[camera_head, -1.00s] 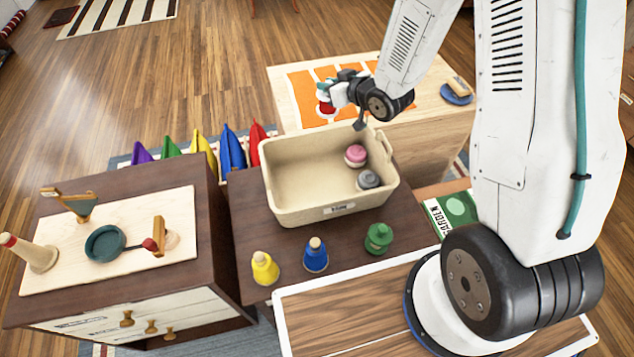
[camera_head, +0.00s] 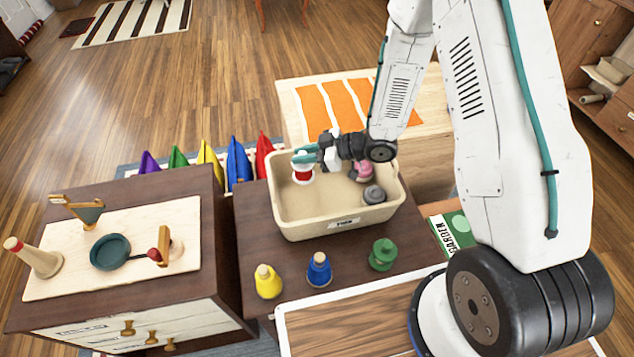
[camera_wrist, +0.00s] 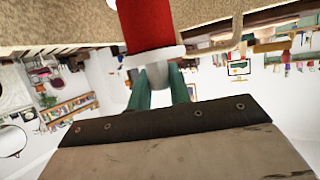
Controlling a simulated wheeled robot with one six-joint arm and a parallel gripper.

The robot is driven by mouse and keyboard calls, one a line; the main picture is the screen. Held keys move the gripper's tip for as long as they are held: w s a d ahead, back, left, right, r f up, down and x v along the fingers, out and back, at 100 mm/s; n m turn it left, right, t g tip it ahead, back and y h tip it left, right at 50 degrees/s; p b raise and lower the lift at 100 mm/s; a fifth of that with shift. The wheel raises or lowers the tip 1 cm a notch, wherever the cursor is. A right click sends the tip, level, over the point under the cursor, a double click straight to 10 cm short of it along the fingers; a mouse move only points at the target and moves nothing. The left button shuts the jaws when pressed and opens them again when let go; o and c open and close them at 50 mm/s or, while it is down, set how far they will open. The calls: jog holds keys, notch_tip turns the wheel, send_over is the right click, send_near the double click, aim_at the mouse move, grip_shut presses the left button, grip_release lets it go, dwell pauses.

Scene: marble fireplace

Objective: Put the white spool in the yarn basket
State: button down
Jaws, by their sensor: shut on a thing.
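The yarn basket (camera_head: 300,222) is a beige open bin with a small label on its front, standing on the dark brown table. A pink spool (camera_head: 364,173) and a grey spool (camera_head: 373,195) lie inside, toward its right. My gripper (camera_head: 303,157), with teal fingers, is shut on a spool with white ends and a red middle (camera_head: 302,176). The spool is at the basket's back left, over the opening; its exact height is hard to tell. In the wrist view the red and white spool (camera_wrist: 148,25) is between the fingertips. No all-white spool shows.
Yellow (camera_head: 268,285), blue (camera_head: 319,272) and green (camera_head: 383,257) bottle-shaped pieces stand in front of the basket. An orange-striped table (camera_head: 292,100) is behind it. A cabinet with a board (camera_head: 60,275) is at left. Coloured pointed items (camera_head: 238,160) stand behind the dark table.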

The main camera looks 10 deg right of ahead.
aim_at(309, 171)
jog(key=shift+f, duration=3.6)
jog(key=shift+f, duration=0.1)
jog(key=c, duration=1.3)
grip_release()
jog(key=shift+d+r, duration=0.2)
jog(key=v, duration=0.7)
jog(key=shift+s, duration=0.1)
